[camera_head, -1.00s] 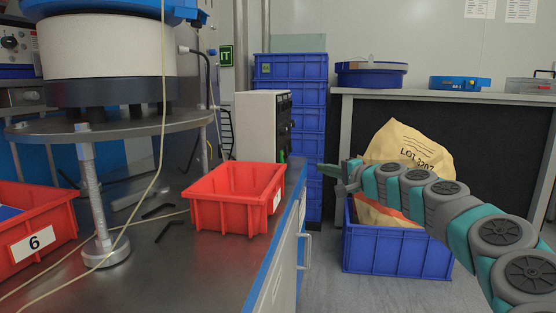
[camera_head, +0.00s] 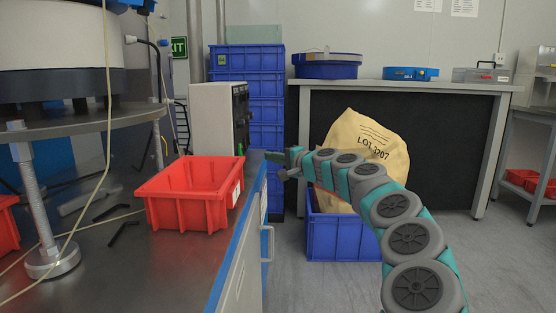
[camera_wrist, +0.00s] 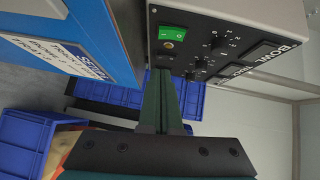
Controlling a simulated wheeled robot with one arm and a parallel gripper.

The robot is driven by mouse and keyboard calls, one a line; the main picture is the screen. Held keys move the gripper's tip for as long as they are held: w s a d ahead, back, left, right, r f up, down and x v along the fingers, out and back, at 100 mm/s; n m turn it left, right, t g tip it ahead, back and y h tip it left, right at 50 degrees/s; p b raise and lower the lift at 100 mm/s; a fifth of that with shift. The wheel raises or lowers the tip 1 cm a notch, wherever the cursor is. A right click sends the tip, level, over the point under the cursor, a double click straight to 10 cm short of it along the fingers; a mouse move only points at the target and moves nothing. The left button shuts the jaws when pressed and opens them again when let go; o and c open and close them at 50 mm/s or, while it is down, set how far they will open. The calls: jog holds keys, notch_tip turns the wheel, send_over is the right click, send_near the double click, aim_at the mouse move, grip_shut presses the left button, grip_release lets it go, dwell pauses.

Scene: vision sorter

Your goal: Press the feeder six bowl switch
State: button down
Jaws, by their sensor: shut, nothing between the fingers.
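The grey control box (camera_head: 212,112) stands at the far end of the metal bench, its dark panel facing right. In the wrist view its panel (camera_wrist: 195,62) shows a green rocker switch (camera_wrist: 171,32), a round brass-coloured part below it, black knobs and a label reading BOWL. I cannot read a feeder number on it. My gripper (camera_wrist: 160,76) is shut and empty, its tips just below the green switch in the picture; contact is not visible. In the head view my gripper (camera_head: 271,157) is just right of the box.
A red bin (camera_head: 190,217) sits on the bench near its right edge. The blue bench side (camera_wrist: 85,30) is close by in the wrist view. Stacked blue crates (camera_head: 266,90) stand behind; a blue crate (camera_head: 342,240) holding a yellow sack (camera_head: 365,150) is on the floor.

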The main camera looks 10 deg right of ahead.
aim_at(241, 150)
jog(key=shift+w+a+f, duration=0.25)
jog(key=shift+w+a, duration=1.1)
jog(key=shift+a, duration=0.15)
jog(key=shift+w+a+f, duration=0.2)
jog(key=shift+w+a, duration=1.1)
jog(key=shift+a, duration=0.15)
jog(key=shift+w+a+f+b, duration=0.15)
jog(key=shift+a+b, duration=0.1)
jog(key=shift+b, duration=0.15)
jog(key=shift+d, duration=0.1)
